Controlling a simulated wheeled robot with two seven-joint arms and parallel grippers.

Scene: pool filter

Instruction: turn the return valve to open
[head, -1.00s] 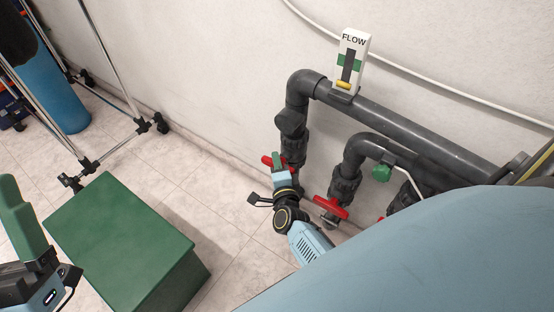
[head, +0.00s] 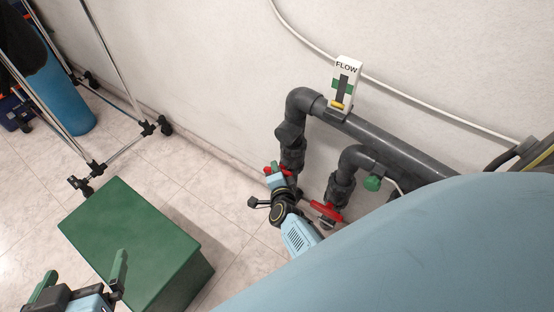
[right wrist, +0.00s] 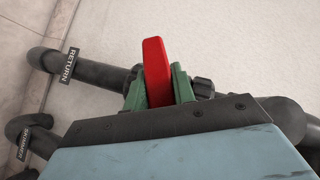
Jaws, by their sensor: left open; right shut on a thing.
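The return valve's red handle (right wrist: 155,72) stands between the green fingers of my right gripper (right wrist: 158,88) in the right wrist view, and the gripper is shut on it. A black tag reading RETURN (right wrist: 69,65) is on the pipe beside it. In the head view my right gripper (head: 276,178) is at the left pipe, with a bit of the red handle (head: 286,171) showing beside it. My left gripper (head: 80,272) is open and empty at the lower left, in front of the green box. The valve body is mostly hidden by my gripper.
A second red handle (head: 326,211) is close to the right of my right gripper. A FLOW gauge (head: 345,85) stands on the dark upper pipe (head: 390,142). A green box (head: 130,240) and a metal rack (head: 118,70) are to the left. Tiled floor lies open between box and wall.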

